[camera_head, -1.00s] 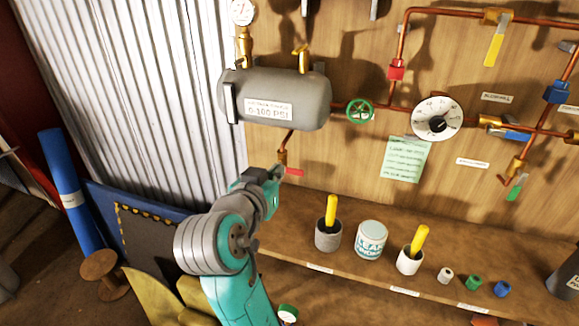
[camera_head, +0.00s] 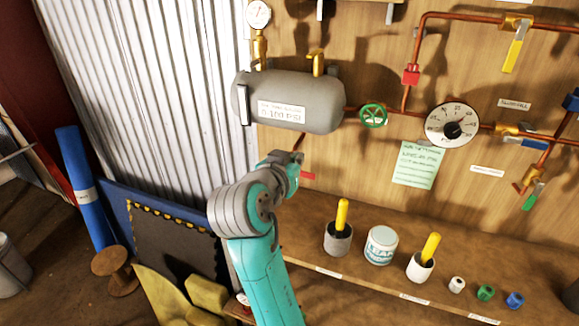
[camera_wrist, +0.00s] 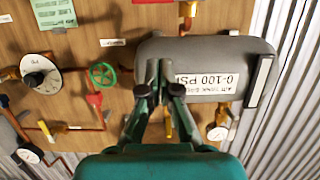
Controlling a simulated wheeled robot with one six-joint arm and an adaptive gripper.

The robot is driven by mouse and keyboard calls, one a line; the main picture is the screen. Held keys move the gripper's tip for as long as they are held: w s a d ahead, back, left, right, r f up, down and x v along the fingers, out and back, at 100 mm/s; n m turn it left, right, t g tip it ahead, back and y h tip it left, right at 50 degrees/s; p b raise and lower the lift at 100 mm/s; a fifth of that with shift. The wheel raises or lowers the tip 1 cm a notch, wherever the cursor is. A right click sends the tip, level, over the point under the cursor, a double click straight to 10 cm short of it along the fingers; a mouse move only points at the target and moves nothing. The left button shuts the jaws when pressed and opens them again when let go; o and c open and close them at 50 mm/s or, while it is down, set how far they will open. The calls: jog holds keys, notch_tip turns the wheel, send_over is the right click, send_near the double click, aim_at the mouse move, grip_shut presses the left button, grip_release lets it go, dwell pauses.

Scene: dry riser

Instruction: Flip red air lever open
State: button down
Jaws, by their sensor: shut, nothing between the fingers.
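A red lever (camera_head: 308,176) sits under the grey air tank (camera_head: 300,100), at the lower end of a short copper drop pipe. In the head view my gripper (camera_head: 292,163) is just left of and slightly above the lever and hides its brass valve body. In the wrist view, which is upside down, the red lever (camera_wrist: 150,1) shows only as a strip at the top edge, beside brass fittings (camera_wrist: 188,9). My gripper (camera_wrist: 159,68) is shut and empty there, its fingertips in front of the tank (camera_wrist: 210,52). I cannot tell whether they touch it.
A green valve wheel (camera_head: 373,115), a dial (camera_head: 452,125) and copper pipes are right of the tank. Below, a wooden shelf (camera_head: 350,275) holds cups with yellow-handled brushes, a leak-fluid jar (camera_head: 381,246) and small caps. Corrugated metal (camera_head: 150,90) stands left.

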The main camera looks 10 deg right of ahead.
aim_at(306, 174)
jog(key=w+d+f, duration=0.2)
jog(key=w+f, duration=0.1)
jog(key=f, duration=0.2)
jog(key=shift+d, duration=0.15)
jog(key=shift+d+f+m+y, duration=0.15)
jog(key=shift+f+m+y, duration=0.2)
jog(key=shift+m, duration=0.25)
dwell(0.4)
jog(key=shift+s+d+f+m+t, duration=0.2)
jog(key=shift+f+m+t, duration=0.35)
jog(key=shift+m, duration=0.45)
jog(key=shift+w+a+f+m+t+y, duration=0.25)
jog(key=shift+f+m+t, duration=0.25)
jog(key=shift+f+m, duration=0.75)
jog(key=shift+w+a+f+m+t+y, duration=0.2)
jog(key=shift+a+f+m+t+y, duration=0.25)
jog(key=shift+m, duration=1.5)
jog(key=shift+w+a+f+m+t+y, duration=0.2)
jog(key=shift+f+m+t, duration=0.3)
jog(key=shift+f+m, duration=0.8)
jog(key=shift+a+r+m, duration=0.1)
jog(key=shift+r+m, duration=0.1)
jog(key=shift+m, duration=0.1)
